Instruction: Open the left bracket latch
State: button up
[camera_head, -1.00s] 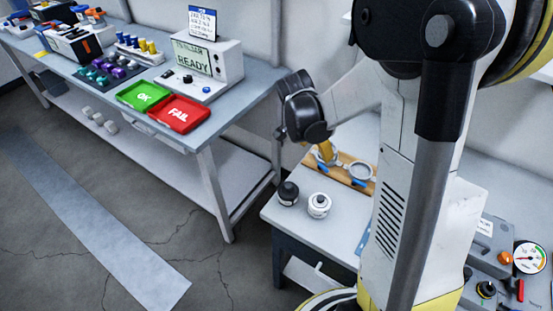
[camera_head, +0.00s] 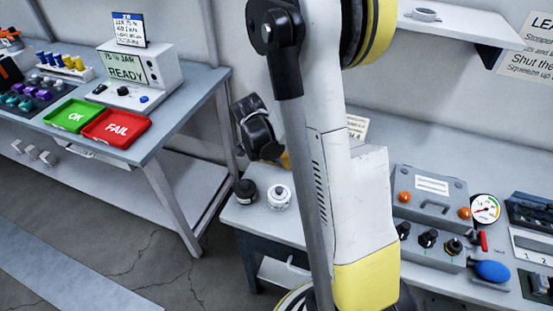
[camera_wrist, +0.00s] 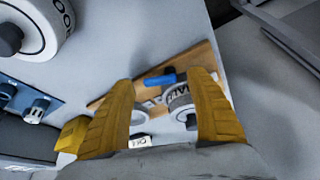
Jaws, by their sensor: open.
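In the wrist view, my gripper (camera_wrist: 163,84) is open, with its two yellow fingers spread over a wooden board (camera_wrist: 108,98). A blue latch lever (camera_wrist: 160,79) lies between the fingertips, apart from the left finger. Beside it, close to the right finger, is a grey and white round part (camera_wrist: 179,94) with lettering. I cannot tell whether a finger touches it, or which bracket this is. In the head view, my arm hides the board and brackets; only a little yellow of my gripper (camera_head: 285,160) shows.
A grey control box (camera_head: 432,194) with a gauge (camera_head: 485,209) is to the right. The green OK tray (camera_head: 73,116) and red FAIL tray (camera_head: 116,128) lie on the left bench.

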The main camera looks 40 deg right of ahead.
jog(key=c, duration=1.2)
